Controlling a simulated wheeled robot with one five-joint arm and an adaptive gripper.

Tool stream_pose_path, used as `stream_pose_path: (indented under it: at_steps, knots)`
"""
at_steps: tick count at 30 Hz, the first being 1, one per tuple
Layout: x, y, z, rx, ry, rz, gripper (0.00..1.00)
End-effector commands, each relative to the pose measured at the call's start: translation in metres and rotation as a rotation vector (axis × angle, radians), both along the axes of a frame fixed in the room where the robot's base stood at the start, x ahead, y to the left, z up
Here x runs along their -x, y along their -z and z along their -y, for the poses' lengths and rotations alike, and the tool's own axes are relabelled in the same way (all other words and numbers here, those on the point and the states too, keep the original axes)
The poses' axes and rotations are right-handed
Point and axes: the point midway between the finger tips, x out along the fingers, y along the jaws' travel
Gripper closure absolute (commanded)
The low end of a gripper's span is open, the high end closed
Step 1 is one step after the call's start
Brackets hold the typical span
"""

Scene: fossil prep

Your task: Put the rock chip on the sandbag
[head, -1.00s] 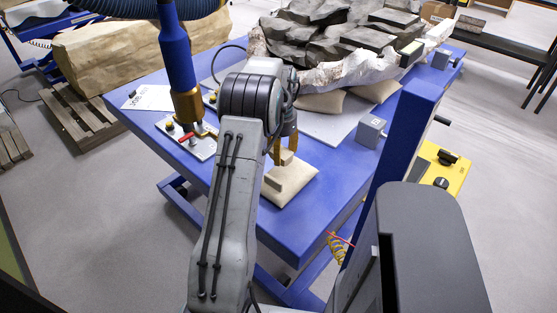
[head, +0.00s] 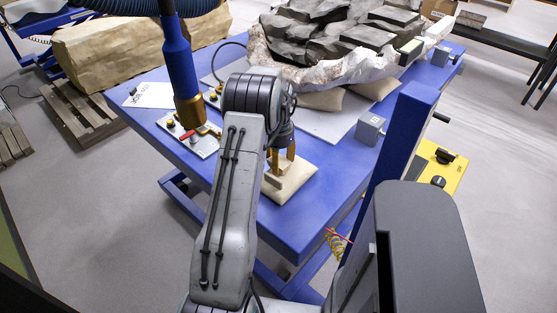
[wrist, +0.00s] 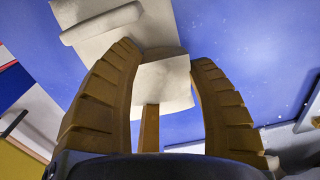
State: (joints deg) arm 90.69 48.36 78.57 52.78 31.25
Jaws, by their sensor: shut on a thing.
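The rock chip (wrist: 163,84) is a pale, flat-faced piece between my gripper's fingers in the wrist view. My gripper (head: 281,166) has brown ribbed fingers, which also show in the wrist view (wrist: 165,75), and it is shut on the chip. The sandbag (head: 302,180) is a cream cushion lying on the blue table's near side. In the head view the gripper is over the sandbag's left part, with the chip (head: 274,183) low at the fingertips. I cannot tell whether the chip touches the bag. A pale surface, probably the sandbag, shows behind the chip in the wrist view.
A large dark fossil block (head: 335,38) in a white jacket rests on bags at the table's back. A small grey box (head: 370,130) sits to the right. Bare blue table (head: 325,157) lies beside the sandbag.

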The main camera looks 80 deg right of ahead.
Motion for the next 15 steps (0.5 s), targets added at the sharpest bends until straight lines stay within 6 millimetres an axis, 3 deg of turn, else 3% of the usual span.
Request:
stream_pose_path:
  at_steps: [2, 3, 6, 15]
  knots:
    - [0.0000, 0.0029, 0.0002, 0.001, 0.000, 0.000, 0.85]
    - [0.0000, 0.0022, 0.0001, 0.000, 0.000, 0.000, 0.45]
    - [0.0001, 0.0020, 0.0001, 0.000, 0.000, 0.000, 0.38]
    - [0.0000, -0.0010, 0.0002, 0.001, 0.000, -0.001, 0.38]
